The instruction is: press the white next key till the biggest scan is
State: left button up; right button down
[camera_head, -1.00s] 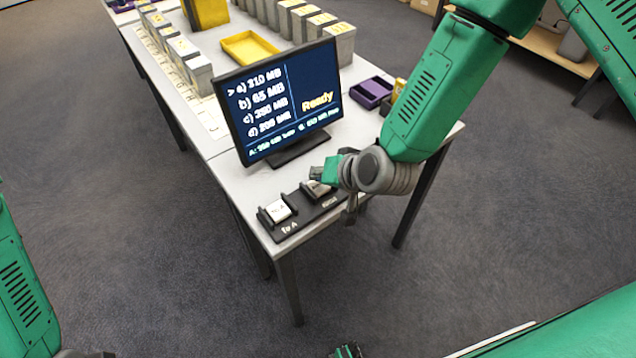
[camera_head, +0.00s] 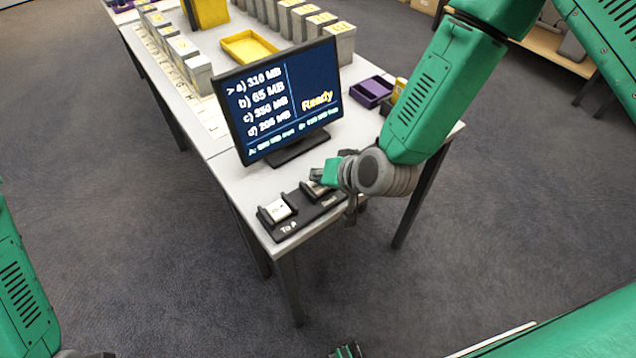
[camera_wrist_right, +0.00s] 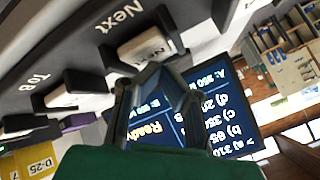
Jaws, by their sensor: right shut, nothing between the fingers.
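The monitor (camera_head: 279,103) reads a) 310 MB, b) 65 MB, c) 350 MB and d) 206 MB, with the ">" mark at a) and "Ready" in yellow. It also shows in the right wrist view (camera_wrist_right: 215,110). The white next key (camera_wrist_right: 147,45), beside the printed word "Next", is just beyond my right gripper's fingertips. My right gripper (camera_head: 318,175) is shut and empty over that end of the key panel; I cannot tell whether it touches the key. A dark and green tip at the bottom edge seems to be my left gripper (camera_head: 346,351), mostly cut off.
Another white key (camera_head: 278,210) sits on the black panel's "To A" end. The wrist view shows a key (camera_wrist_right: 60,97) near "To B". A yellow tray (camera_head: 249,47), a purple tray (camera_head: 371,92) and rows of grey boxes stand behind or beside the monitor.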

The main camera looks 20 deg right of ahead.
jog(key=shift+f+b, duration=0.3)
jog(key=shift+f, duration=0.2)
dwell(0.7)
dwell(0.3)
jog(key=shift+r+p, duration=0.75)
jog(key=shift+r, duration=0.15)
notch_tip(320, 180, up, 5)
jog(key=p, duration=0.4)
jog(key=shift+r, duration=0.1)
dwell(1.6)
